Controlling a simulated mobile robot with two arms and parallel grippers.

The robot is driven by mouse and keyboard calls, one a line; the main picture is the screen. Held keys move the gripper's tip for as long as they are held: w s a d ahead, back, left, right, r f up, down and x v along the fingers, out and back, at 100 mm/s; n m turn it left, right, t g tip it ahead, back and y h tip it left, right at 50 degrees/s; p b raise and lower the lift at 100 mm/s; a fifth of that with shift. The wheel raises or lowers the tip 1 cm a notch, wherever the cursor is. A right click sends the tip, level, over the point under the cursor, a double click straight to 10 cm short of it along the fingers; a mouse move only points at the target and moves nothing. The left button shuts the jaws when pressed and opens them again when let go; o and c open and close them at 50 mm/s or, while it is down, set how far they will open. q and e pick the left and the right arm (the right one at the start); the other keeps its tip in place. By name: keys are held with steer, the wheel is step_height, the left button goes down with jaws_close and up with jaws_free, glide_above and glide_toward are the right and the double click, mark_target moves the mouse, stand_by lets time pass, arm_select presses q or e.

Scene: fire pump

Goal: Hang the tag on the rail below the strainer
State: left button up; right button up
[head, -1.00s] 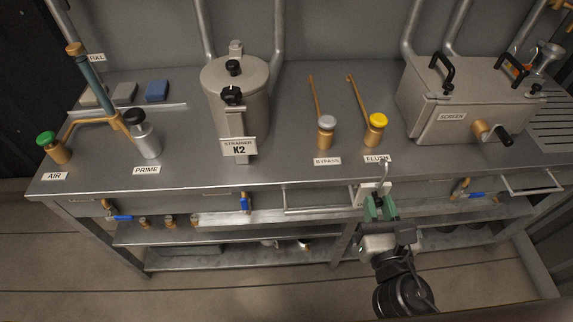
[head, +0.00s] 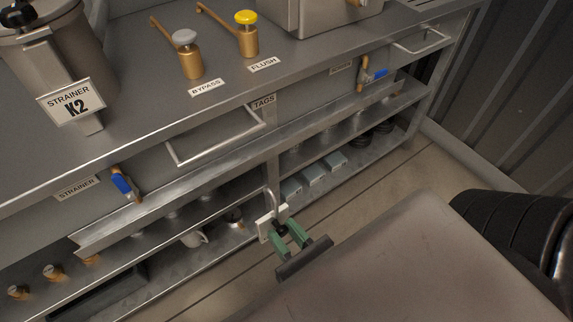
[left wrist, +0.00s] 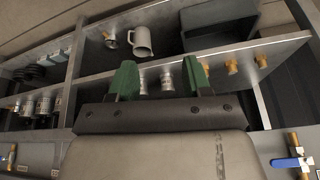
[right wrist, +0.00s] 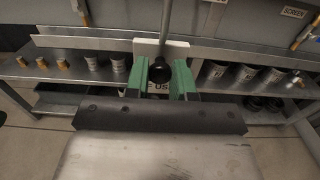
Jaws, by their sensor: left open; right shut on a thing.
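The tag (head: 265,227) is a small white plate with a metal hook rising from it. My right gripper (head: 283,231) is shut on it and holds it upright in front of the lower shelves. In the right wrist view the green fingers close on a dark knob in front of the white tag (right wrist: 145,47). A metal rail (head: 215,152) juts from the bench front, up and left of the tag and apart from it. The strainer (head: 50,60), marked K2, stands on the bench at upper left. My left gripper (left wrist: 160,80) is open and empty, facing the shelves.
A blue-handled valve (head: 123,184) sits on the bench front beside a STRAINER label (head: 77,188). A TAGS label (head: 263,102) is right of the rail. A second rail (head: 422,42) is at far right. A white mug (left wrist: 142,42) stands on a shelf.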

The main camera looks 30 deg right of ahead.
mark_target(274, 223)
steer(key=shift+f, duration=0.2)
steer(key=shift+w+r+p, duration=0.15)
steer(key=shift+w+p, duration=0.55)
steer(key=shift+w, duration=0.4)
steer(key=shift+w+a+p, duration=0.1)
steer(key=shift+w+p, duration=0.55)
steer(key=shift+w, duration=0.85)
arm_select(q)
steer(key=shift+f+g+p, duration=0.8)
steer(key=shift+f+p, duration=0.35)
steer(key=shift+f, duration=2.35)
step_height(274, 223, up, 6)
steer(key=b, duration=0.1)
steer(key=shift+s+a+b, duration=0.2)
steer(key=shift+s+b, duration=0.1)
steer(key=shift+s, duration=0.05)
arm_select(e)
steer(key=w+f, duration=0.2)
steer(key=w, duration=0.8)
steer(key=shift+w+a+f, duration=0.2)
steer(key=shift+w+f, duration=0.05)
steer(key=shift+f, duration=0.1)
